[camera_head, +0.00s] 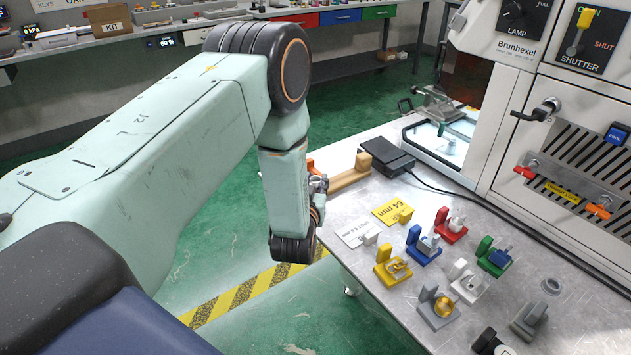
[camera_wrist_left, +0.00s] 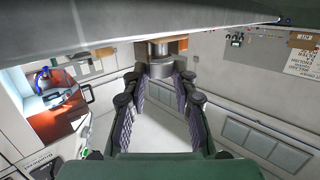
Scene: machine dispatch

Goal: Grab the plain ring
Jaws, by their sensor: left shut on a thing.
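In the left wrist view the two fingers of my left gripper (camera_wrist_left: 158,80) close at their tips on a smooth grey metal piece, which looks like the plain ring (camera_wrist_left: 162,70). A lighter, narrower metal cylinder shows just above it, under a large grey surface. I cannot tell whether the two are joined. In the head view my left gripper (camera_head: 317,186) is at the left edge of the metal table (camera_head: 350,265), mostly hidden behind my own wrist, beside a tan wooden piece (camera_head: 351,174). The ring cannot be made out there. My right gripper is not in view.
Several small coloured fixtures (camera_head: 429,243) stand on the table, beside a yellow "64 mm" card (camera_head: 390,211) and a white card (camera_head: 354,233). A black box (camera_head: 388,158) with a cable lies behind. The Brunhexel machine (camera_head: 510,75) stands at the back right.

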